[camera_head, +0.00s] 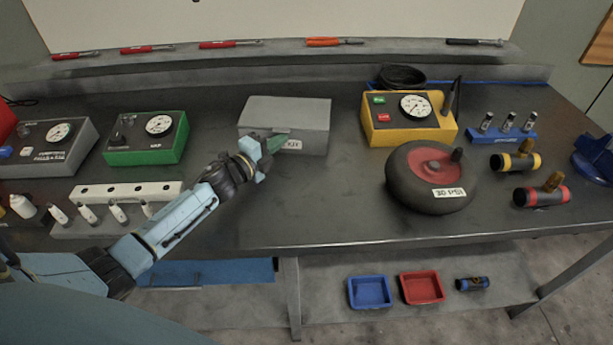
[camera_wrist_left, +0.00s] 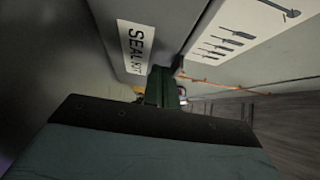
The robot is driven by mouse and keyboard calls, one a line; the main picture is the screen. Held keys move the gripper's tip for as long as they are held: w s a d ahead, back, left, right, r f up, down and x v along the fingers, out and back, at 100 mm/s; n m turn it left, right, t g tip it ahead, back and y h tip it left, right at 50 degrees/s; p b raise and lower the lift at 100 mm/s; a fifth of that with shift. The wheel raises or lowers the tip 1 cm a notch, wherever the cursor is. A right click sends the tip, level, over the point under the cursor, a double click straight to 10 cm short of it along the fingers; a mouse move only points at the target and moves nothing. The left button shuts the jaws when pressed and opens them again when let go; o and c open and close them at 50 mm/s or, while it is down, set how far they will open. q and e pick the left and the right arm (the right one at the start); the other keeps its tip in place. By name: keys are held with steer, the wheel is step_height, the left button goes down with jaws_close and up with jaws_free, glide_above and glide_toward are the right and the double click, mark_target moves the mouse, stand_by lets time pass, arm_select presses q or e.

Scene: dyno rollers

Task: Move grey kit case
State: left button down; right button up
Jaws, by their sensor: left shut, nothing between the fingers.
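The grey kit case (camera_head: 285,113) is a closed box standing on the dark bench, left of the yellow gauge box. Its front label is partly covered by my gripper in the head view. In the left wrist view the case (camera_wrist_left: 165,22) is very close and its label reads "SEAL KIT". My left gripper (camera_head: 276,143) is at the front face of the case, with green fingers shut and nothing between them. The fingers also show in the left wrist view (camera_wrist_left: 163,86), just by the label. Whether they touch the case I cannot tell. My right gripper is not in view.
A green gauge box (camera_head: 146,138) stands left of the case and a yellow gauge box (camera_head: 408,117) right of it. A wheel (camera_head: 416,190) lies at the right. A white rack (camera_head: 125,192) is near my left arm. Bare bench lies right and front of the case.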

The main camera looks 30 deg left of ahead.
arm_select(q)
steer(key=shift+w+a, duration=0.25)
steer(key=shift+a, duration=0.1)
steer(key=shift+s+d, duration=0.15)
steer(key=shift+d, duration=0.1)
steer(key=s, duration=0.2)
steer(key=s+d+p, duration=0.1)
steer(key=s, duration=0.1)
steer(key=shift+d+p, duration=0.1)
steer(key=shift+p, duration=0.2)
steer(key=v, duration=0.9)
steer(key=shift+s, duration=0.1)
steer(key=shift+r, duration=0.15)
